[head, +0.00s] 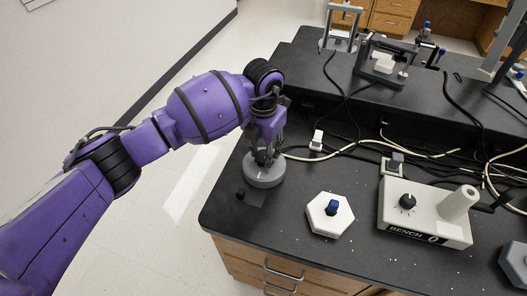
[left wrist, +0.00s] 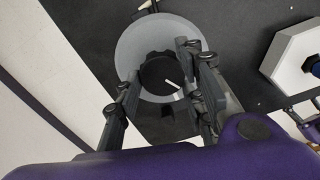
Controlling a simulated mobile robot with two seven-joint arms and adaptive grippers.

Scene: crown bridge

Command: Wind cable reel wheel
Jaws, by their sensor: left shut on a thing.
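The cable reel wheel, a round grey disc (head: 265,179), lies at the left corner of the black bench. It also shows in the left wrist view (left wrist: 135,42), with a black knob (left wrist: 158,72) bearing a white mark at its middle. My left gripper (head: 264,156) comes down over the wheel from above. In the left wrist view, its fingers (left wrist: 158,90) stand on either side of the black knob and are shut on it. The fingers partly hide the knob and the wheel's near side. My right gripper does not show.
A white hexagonal block (head: 318,215) with a blue knob stands right of the wheel. A grey control box (head: 428,222) with a dial sits further right. Loose cables (head: 350,150) run behind. A raised shelf (head: 320,85) carries fixtures. The bench's left edge is close to the wheel.

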